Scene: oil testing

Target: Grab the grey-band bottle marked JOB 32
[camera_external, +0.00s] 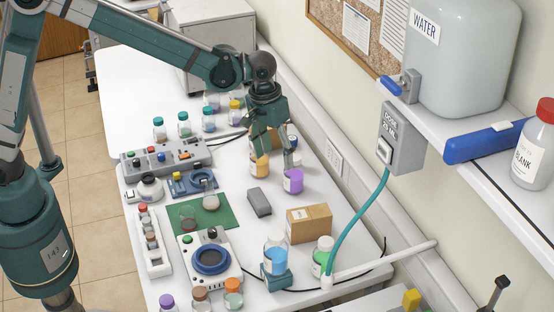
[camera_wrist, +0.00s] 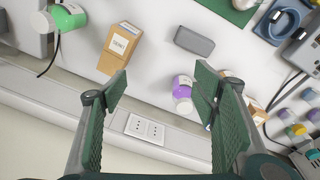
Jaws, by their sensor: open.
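I cannot make out a grey-band bottle or a JOB 32 label in either view; the labels are too small to read. My gripper (camera_external: 274,150) is open and points down over the wall side of the table. In the wrist view its two fingers (camera_wrist: 160,88) are spread wide with nothing held between the pads. A purple-band bottle (camera_external: 293,181) stands just below one fingertip; in the wrist view it (camera_wrist: 182,94) lies beside the right finger, partly near its edge. An orange-band bottle (camera_external: 259,165) stands close to the other finger, partly hidden by it.
A grey block (camera_external: 259,202), cardboard box (camera_external: 309,223), blue-band bottle (camera_external: 275,257) and green-band bottle (camera_external: 322,256) stand nearer the front. Several bottles (camera_external: 184,125) stand at the back left. The wall (camera_external: 305,105) runs close along the right. A teal hose (camera_external: 360,221) hangs there.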

